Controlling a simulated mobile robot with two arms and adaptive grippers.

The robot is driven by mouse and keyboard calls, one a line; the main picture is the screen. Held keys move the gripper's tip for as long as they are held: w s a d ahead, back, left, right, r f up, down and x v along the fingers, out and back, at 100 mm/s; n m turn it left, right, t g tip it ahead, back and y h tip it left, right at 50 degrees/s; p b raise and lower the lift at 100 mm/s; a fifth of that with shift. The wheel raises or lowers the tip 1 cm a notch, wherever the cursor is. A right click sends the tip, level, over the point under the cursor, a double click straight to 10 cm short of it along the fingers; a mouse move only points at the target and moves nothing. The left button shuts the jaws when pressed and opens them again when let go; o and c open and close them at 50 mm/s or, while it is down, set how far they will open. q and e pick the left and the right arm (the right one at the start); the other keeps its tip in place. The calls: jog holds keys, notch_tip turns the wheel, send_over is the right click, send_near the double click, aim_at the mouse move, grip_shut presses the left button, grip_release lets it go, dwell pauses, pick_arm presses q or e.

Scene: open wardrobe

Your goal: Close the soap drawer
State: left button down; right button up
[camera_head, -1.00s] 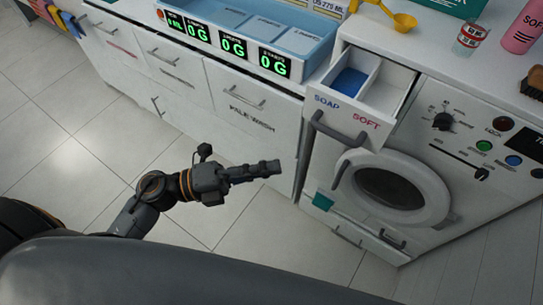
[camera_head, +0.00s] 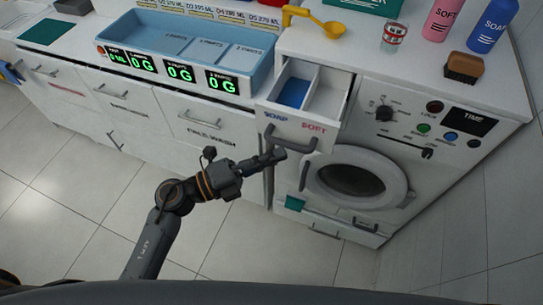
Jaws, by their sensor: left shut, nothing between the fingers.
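The soap drawer (camera_head: 324,98) stands pulled out at the top left of the white washing machine (camera_head: 384,150). It has a SOAP compartment with blue contents (camera_head: 293,92) and a SOFT compartment that looks empty. Its front carries a dark grey bar handle (camera_head: 289,138). My left gripper (camera_head: 278,155) is shut and empty. It comes in from the left, and its tips appear just below and left of the handle; I cannot tell whether they touch. My right gripper is not in view.
A blue tray (camera_head: 262,72) with green 0 G displays sits on the counter to the left. A yellow scoop (camera_head: 333,29), a glass (camera_head: 393,38), a pink bottle (camera_head: 443,20), a blue bottle (camera_head: 492,28) and a brush (camera_head: 464,67) stand on top. The tiled floor in front is clear.

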aim_at(297, 102)
pick_arm(q)
jog(key=w+d+b, duration=0.1)
jog(key=w, duration=0.4)
jog(key=w+d+b, duration=0.1)
jog(key=w+d, duration=0.1)
jog(key=w, duration=0.3)
jog(key=w+d+b, duration=0.1)
jog(key=w+d, duration=0.1)
jog(key=w, duration=0.4)
jog(key=shift+b, duration=0.3)
jog(key=shift+w, duration=0.15)
jog(key=shift+r, duration=0.15)
